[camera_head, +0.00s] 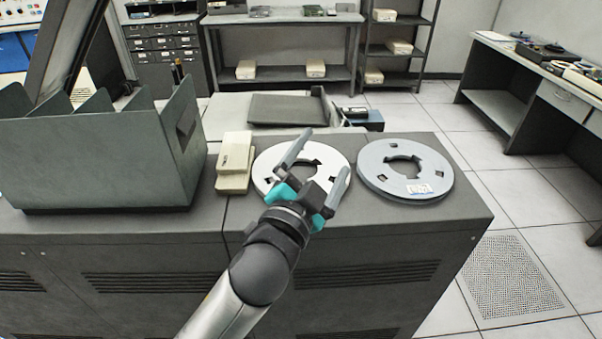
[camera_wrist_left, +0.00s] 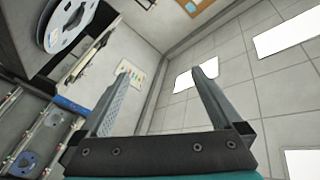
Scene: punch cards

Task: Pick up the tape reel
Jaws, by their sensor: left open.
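Two tape reels lie flat on the dark grey cabinet top in the head view. The white tape reel (camera_head: 264,171) is on the left, partly hidden behind my left gripper (camera_head: 327,151). The blue-grey tape reel (camera_head: 438,170) is on the right, with a small white label near its front rim. My left gripper is open and empty, and appears above the white reel. In the left wrist view the open fingers (camera_wrist_left: 157,52) have nothing between them, and neither cabinet-top reel shows there. My right gripper is not in view.
A beige box-shaped object (camera_head: 235,163) lies just left of the white reel. A large grey divided bin (camera_head: 100,160) fills the cabinet's left end. A dark tray (camera_head: 288,109) is behind the reels. The left wrist view shows a wall-side reel (camera_wrist_left: 72,22) and ceiling lights.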

